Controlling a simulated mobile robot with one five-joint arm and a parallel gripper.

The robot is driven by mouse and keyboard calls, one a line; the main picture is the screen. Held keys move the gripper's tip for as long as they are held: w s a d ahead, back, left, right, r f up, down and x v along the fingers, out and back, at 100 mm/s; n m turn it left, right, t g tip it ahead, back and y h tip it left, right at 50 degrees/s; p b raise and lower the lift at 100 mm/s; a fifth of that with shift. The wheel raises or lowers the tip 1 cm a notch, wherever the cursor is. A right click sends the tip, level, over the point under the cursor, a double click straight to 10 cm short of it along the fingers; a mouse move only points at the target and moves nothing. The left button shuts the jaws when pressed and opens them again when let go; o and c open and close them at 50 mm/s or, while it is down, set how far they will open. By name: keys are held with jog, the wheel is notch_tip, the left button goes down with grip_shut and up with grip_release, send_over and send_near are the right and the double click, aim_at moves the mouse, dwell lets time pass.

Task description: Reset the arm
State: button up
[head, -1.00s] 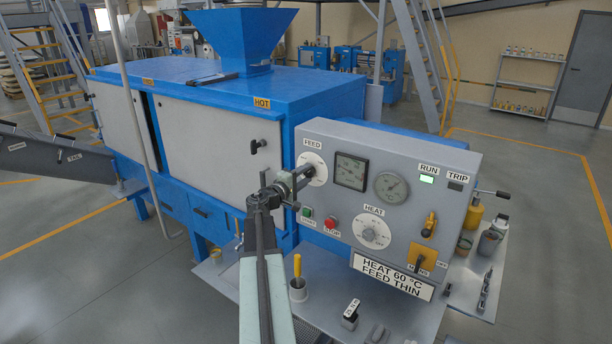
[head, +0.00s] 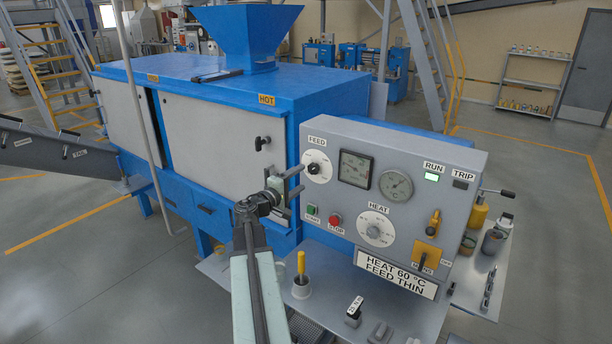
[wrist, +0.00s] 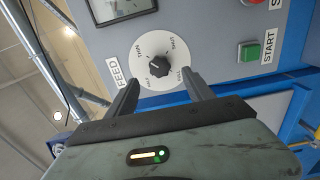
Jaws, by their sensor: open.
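My gripper (head: 292,180) is open and empty in the head view, in front of the blue machine and left of the grey control panel (head: 460,160). The black FEED knob (head: 317,169) on its white dial is in plain sight, apart from the jaws. In the wrist view the open fingers (wrist: 160,95) point toward the panel, with the FEED knob (wrist: 161,67) beyond and between them.
A shelf below the panel holds a cup with a yellow-handled tool (head: 301,265) and small blocks (head: 354,308). Bottles and jars (head: 492,240) stand at its right. The blue machine (head: 210,80) with its hopper fills the back left. Floor at the left is open.

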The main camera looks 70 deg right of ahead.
jog(key=shift+w+a, duration=0.2)
jog(key=shift+a, duration=0.5)
